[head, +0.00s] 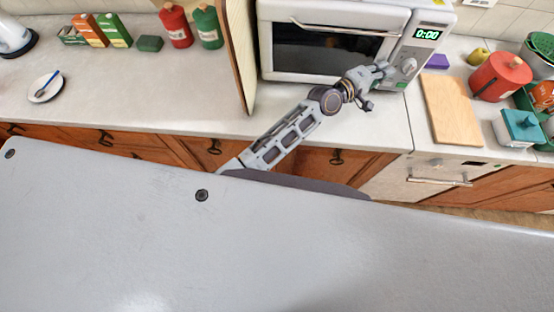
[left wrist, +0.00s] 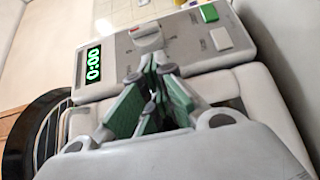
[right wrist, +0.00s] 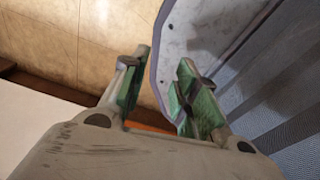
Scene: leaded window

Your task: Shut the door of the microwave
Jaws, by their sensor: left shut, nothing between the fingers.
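The white microwave (head: 422,55) stands on the counter at the top centre of the head view. Its door (head: 300,77) has a dark window and a long handle (head: 345,29) across the top. The door looks flush or nearly so; I cannot tell whether a small gap remains. My left gripper (head: 384,70) is shut and empty in front of the lower control panel, beside the door's right edge. In the left wrist view its closed fingertips (left wrist: 150,68) are close to the control panel (left wrist: 185,40); contact is unclear. My right gripper (right wrist: 165,85) is open and empty, away from the microwave.
A tall wooden panel (head: 240,50) stands left of the microwave. A cutting board (head: 452,110), a red pot (head: 500,77) and a teal-lidded container (head: 520,127) are to the right. Red (head: 175,25) and green (head: 208,27) canisters stand left. The left counter front is mostly clear.

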